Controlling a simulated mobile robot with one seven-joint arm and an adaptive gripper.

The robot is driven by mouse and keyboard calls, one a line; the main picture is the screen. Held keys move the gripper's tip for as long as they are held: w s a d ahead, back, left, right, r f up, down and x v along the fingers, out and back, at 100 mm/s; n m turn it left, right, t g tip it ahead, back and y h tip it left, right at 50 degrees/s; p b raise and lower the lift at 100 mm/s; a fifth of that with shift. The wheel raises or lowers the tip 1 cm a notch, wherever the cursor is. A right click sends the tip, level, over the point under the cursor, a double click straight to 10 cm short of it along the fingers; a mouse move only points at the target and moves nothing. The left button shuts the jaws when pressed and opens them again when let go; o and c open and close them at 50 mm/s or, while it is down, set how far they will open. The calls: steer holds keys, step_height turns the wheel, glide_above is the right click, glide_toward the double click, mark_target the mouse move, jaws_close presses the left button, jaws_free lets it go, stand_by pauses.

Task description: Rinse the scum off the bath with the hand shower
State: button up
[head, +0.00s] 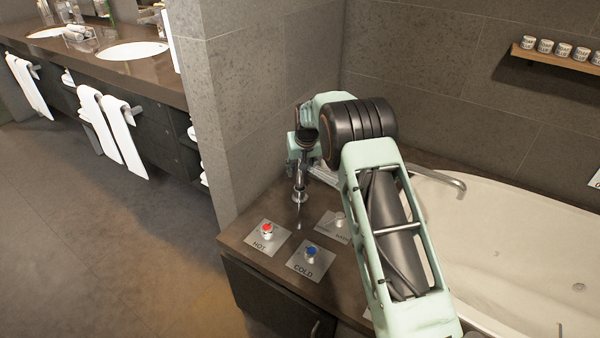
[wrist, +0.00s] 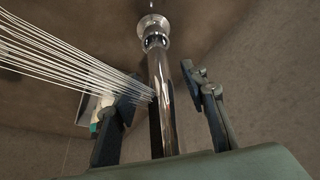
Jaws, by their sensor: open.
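The chrome hand shower (wrist: 162,90) stands upright between my gripper's (wrist: 164,80) two fingers in the wrist view. The fingers are open, with a gap at the right finger; contact at the left cannot be told. Thin white water jets (wrist: 60,62) fan out to the left in that view. In the head view the lower shower and holder (head: 299,190) show on the deck, with my gripper (head: 298,145) around the upper part, mostly hidden by my arm. The cream bath (head: 520,230) is at right. A faint mark (head: 497,252) shows inside; whether it is scum is unclear.
The dark deck (head: 240,232) carries a red HOT knob (head: 267,230), a blue COLD knob (head: 311,249) and a third knob (head: 340,220). A chrome spout (head: 445,180) reaches over the bath. A tiled partition (head: 215,110) stands close left. A shelf (head: 560,59) holds several cups.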

steer(key=a+v, duration=0.1)
steer(key=v, duration=0.8)
steer(key=shift+d+r, duration=0.15)
steer(key=shift+d, duration=0.35)
